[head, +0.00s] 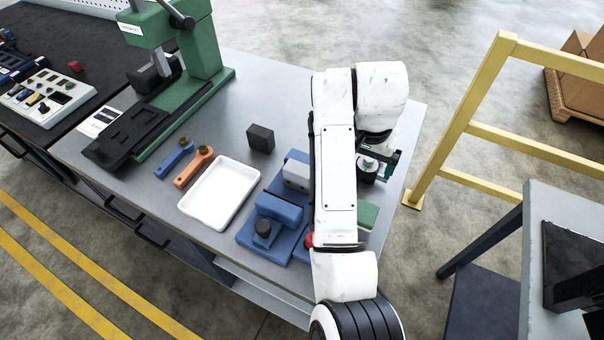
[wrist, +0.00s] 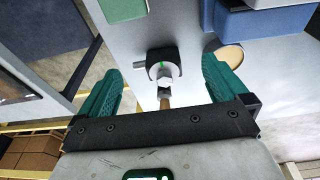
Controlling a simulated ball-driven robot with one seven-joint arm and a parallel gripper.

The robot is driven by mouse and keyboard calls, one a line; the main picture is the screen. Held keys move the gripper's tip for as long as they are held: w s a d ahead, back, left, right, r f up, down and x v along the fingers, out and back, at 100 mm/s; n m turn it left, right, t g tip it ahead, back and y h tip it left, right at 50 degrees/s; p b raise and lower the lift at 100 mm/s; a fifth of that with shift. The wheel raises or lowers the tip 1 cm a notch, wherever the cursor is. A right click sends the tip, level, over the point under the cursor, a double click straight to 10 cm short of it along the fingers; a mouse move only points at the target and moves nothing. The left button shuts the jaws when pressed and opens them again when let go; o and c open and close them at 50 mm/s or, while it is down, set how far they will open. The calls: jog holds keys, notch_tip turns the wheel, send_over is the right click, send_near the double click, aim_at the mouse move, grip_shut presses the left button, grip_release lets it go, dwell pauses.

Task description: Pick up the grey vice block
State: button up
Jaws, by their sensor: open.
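A light grey block (head: 297,172) sits at the blue vice (head: 279,211) on the bench, left of my arm; I take it for the grey vice block. Part of the vice is hidden behind my arm. My gripper (head: 378,160) is to the right of the block, near the bench's right edge. In the wrist view its two teal fingers are spread wide and hold nothing. A round grey-and-black fitting (wrist: 162,68) with a brownish tip shows between the fingers. A blue vice part (wrist: 268,18) lies at the upper right of that view. The grey block is not clearly visible there.
A dark block (head: 260,138), a white tray (head: 220,193) and blue and orange tools (head: 193,167) lie left of the vice. A green block (head: 368,215) is beside my arm. A green press (head: 190,50) stands behind. A yellow rail (head: 480,80) stands right of the bench.

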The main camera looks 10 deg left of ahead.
jog(key=g, duration=0.2)
send_near(299, 168)
jog(key=shift+d+f+y, duration=0.1)
jog(key=shift+d+y, duration=0.05)
jog(key=shift+y, duration=0.25)
notch_tip(299, 168, down, 4)
jog(key=shift+f+b, duration=0.15)
jog(key=shift+b, duration=0.35)
jog(key=shift+s+d+f+p, duration=0.1)
jog(key=shift+f+p, duration=0.25)
jog(key=shift+f, duration=1.15)
jog(key=shift+s+d+f+p, duration=0.1)
jog(key=shift+f+p, duration=0.25)
jog(key=shift+f, duration=1.15)
jog(key=shift+c, duration=0.5)
jog(key=shift+w+r, duration=0.1)
jog(key=c, duration=1.3)
